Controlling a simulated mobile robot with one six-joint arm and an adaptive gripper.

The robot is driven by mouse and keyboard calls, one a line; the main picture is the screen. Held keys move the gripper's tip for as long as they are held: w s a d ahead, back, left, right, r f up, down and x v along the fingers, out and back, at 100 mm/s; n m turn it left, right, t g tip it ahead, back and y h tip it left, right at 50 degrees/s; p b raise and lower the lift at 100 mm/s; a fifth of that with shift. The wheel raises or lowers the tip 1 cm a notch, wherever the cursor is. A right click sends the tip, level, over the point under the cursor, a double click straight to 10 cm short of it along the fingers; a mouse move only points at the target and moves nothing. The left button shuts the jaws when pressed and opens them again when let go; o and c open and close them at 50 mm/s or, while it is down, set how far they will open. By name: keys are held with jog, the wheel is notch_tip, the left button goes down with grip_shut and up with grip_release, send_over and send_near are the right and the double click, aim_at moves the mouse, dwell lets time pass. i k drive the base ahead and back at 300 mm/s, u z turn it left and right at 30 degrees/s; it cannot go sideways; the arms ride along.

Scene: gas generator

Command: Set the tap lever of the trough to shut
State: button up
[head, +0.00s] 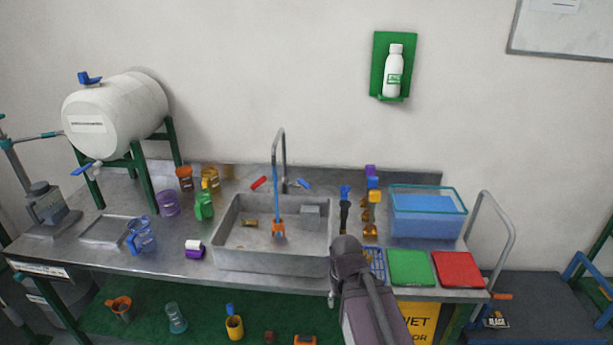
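The clear tank of blue water with a teal rim (428,211), which looks like the trough, stands at the back right of the steel bench. No tap lever can be made out on it. My arm rises from the bottom centre in front of the sink's right edge. My gripper is not visible.
Green (410,268) and red (457,269) boards lie at the bench's front right. A white barrel (117,113) with a blue-handled tap (83,170) stands on a green stand at left. Small bottles stand left of the tank. A metal rail (508,222) curves up at right.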

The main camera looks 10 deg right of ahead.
aim_at(301, 181)
jog(key=i, duration=0.55)
jog(key=u, duration=0.05)
jog(key=k, duration=1.35)
jog(key=z, duration=0.25)
jog(key=i, duration=1.6)
jog(key=u, duration=0.15)
